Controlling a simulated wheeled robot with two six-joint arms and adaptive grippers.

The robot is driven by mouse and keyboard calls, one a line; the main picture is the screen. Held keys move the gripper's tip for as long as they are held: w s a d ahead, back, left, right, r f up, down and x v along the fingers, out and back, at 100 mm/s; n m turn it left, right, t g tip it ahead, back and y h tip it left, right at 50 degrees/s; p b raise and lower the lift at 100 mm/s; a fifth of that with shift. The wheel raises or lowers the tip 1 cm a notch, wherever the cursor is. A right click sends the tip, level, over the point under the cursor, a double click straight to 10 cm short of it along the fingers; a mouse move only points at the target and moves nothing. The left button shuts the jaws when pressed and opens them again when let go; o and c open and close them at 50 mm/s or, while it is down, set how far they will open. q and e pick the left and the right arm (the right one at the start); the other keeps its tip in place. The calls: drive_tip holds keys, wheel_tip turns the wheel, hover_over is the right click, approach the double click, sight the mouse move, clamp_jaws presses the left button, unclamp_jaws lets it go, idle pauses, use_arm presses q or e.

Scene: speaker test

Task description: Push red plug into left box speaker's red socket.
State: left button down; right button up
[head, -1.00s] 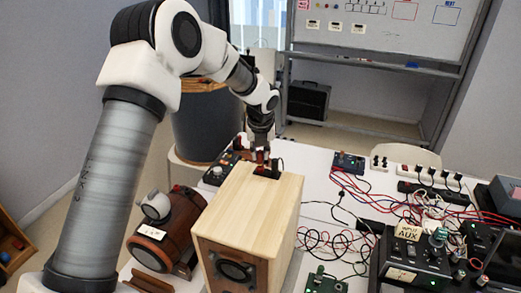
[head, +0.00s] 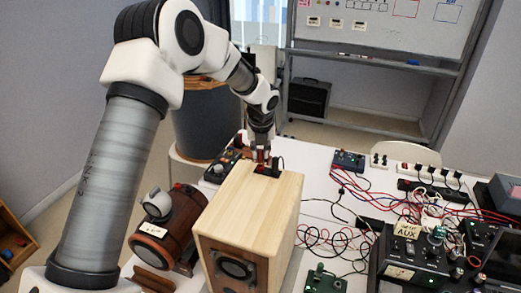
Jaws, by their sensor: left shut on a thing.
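A box speaker (head: 255,205) of light wood stands upright on the white table, its dark driver facing front. My left gripper (head: 263,157) is at the speaker's top back edge, pointing down. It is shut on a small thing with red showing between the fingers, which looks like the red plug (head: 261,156). A black terminal piece (head: 270,168) sits at that back edge, right by the fingertips. The red socket cannot be made out, and I cannot tell whether the plug touches it. My right gripper is not in view.
A round brown wooden speaker (head: 168,232) stands left of the box speaker. Control boxes (head: 219,168) lie behind it. Tangled red, black and white cables, a power strip (head: 430,183) and a black AUX device (head: 412,255) crowd the right side.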

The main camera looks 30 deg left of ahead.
use_arm(q)
drive_tip(key=shift+f+b, duration=0.3)
drive_tip(key=shift+f, duration=0.6)
drive_tip(key=c, duration=1)
unclamp_jaws()
drive_tip(key=shift+r+p, duration=0.65)
drive_tip(key=shift+r, duration=3.15)
